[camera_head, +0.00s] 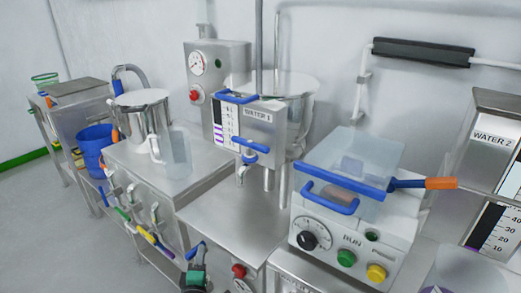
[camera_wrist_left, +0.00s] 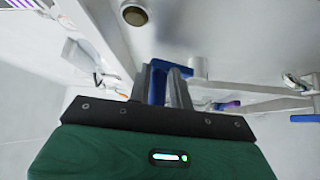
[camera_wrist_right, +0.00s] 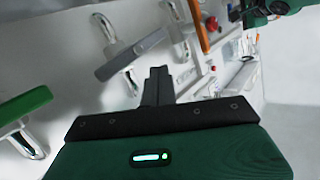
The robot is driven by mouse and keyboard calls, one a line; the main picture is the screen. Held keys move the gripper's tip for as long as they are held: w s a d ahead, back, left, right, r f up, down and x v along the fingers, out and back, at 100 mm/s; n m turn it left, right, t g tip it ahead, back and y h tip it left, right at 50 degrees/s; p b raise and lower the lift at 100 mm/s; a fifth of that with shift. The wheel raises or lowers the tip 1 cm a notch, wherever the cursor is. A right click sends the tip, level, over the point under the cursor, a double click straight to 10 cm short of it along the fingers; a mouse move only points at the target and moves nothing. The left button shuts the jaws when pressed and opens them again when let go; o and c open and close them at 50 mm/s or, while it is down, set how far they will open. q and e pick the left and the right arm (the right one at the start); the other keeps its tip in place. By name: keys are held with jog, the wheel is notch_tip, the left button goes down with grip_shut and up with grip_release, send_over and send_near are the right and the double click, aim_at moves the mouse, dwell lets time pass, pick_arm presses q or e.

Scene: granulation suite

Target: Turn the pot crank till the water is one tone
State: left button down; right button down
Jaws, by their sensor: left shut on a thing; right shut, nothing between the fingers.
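A steel pot (camera_head: 142,112) with a lid stands on the steel cabinet at left. A curved hose rises behind it. I cannot make out a crank or the water inside. My left gripper (camera_head: 197,258) is low in front of the cabinets, shut on a blue handle (camera_head: 196,249). The blue handle also shows between the fingers in the left wrist view (camera_wrist_left: 158,84). My right gripper (camera_wrist_right: 155,86) is out of the head view; in its wrist view it is shut and empty, near a grey lever handle (camera_wrist_right: 132,55).
A clear jug (camera_head: 177,155) stands in front of the pot. Green (camera_wrist_right: 25,106) and orange (camera_wrist_right: 199,22) lever handles flank the right gripper. A blue bucket (camera_head: 95,147) is at far left. The WATER 1 tank (camera_head: 290,100) and RUN box (camera_head: 345,235) stand right.

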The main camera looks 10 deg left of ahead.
aim_at(197, 247)
pick_arm(q)
jog(key=shift+w+a+r+t, duration=0.15)
jog(key=shift+w+a+r, duration=0.2)
jog(key=shift+r, duration=0.3)
jog(key=shift+w+a+r+t, duration=0.15)
jog(key=shift+w+a+r, duration=0.1)
jog(key=shift+a+r, duration=0.25)
jog(key=d+f, duration=0.1)
jog(key=s+d+f, duration=0.1)
jog(key=shift+s+d+f, duration=0.2)
jog(key=shift+d+f, duration=0.1)
jog(key=c, duration=1.7)
grip_release()
